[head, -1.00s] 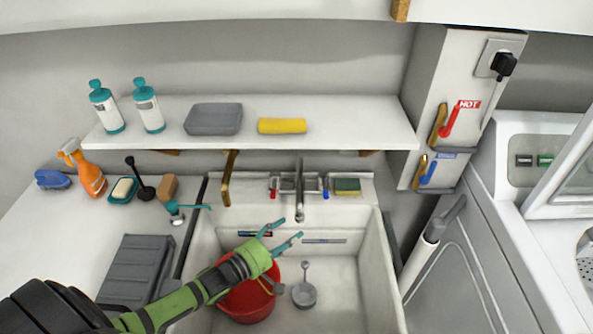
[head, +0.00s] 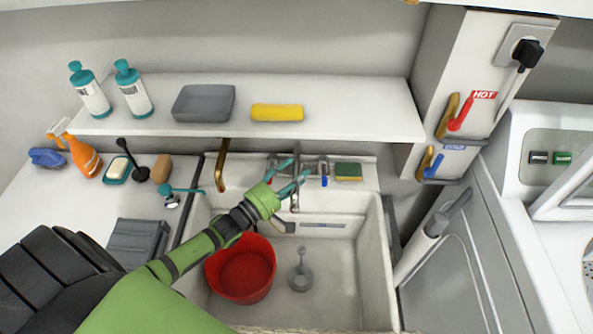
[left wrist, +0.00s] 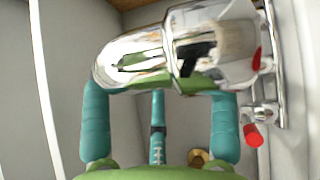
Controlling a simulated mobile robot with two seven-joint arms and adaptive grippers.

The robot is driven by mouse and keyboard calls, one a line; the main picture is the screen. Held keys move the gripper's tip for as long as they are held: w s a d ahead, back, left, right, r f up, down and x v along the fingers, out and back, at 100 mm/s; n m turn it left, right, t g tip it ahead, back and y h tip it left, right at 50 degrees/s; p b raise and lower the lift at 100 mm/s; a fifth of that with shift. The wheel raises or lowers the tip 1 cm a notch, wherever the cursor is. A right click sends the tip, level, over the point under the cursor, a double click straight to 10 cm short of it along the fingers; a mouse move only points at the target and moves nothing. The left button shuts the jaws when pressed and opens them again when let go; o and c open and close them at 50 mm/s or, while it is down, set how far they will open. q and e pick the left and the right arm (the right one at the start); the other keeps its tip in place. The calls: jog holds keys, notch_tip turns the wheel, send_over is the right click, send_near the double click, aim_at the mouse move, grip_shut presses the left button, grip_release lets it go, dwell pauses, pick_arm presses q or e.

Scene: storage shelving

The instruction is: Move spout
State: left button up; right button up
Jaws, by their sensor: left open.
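The chrome spout (head: 295,203) of the sink tap hangs over the back of the sink (head: 343,262), pointing forward. My left gripper (head: 297,169) is open at the spout and hides part of it in the head view. In the left wrist view the shiny spout (left wrist: 140,58) crosses close in front of the open teal fingers and covers their ends. I cannot tell whether the fingers touch it. A red tap handle (left wrist: 252,135) shows to the right there, and a blue one (head: 324,181) shows in the head view. My right gripper is not in view.
A red bucket (head: 240,268) and a grey strainer-like piece (head: 300,277) lie in the sink. A shelf (head: 352,118) overhangs the back. The right part of the sink is clear.

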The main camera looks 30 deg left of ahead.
pick_arm(q)
jog(key=shift+w+d, duration=0.1)
jog(key=shift+w, duration=0.15)
grip_shut()
jog(key=shift+s+a+f+m+g+h+b, duration=0.1)
jog(key=shift+a+m+g+h+b, duration=0.2)
jog(key=shift+a+m+h+b, duration=0.4)
jog(key=a+m+g+h+b, duration=0.1)
jog(key=a+h+b, duration=0.1)
jog(key=h+b, duration=0.1)
jog(key=shift+s+a+m+g+b, duration=0.15)
jog(key=shift+s+m+g+b, duration=0.15)
jog(key=shift+s+m+g, duration=0.1)
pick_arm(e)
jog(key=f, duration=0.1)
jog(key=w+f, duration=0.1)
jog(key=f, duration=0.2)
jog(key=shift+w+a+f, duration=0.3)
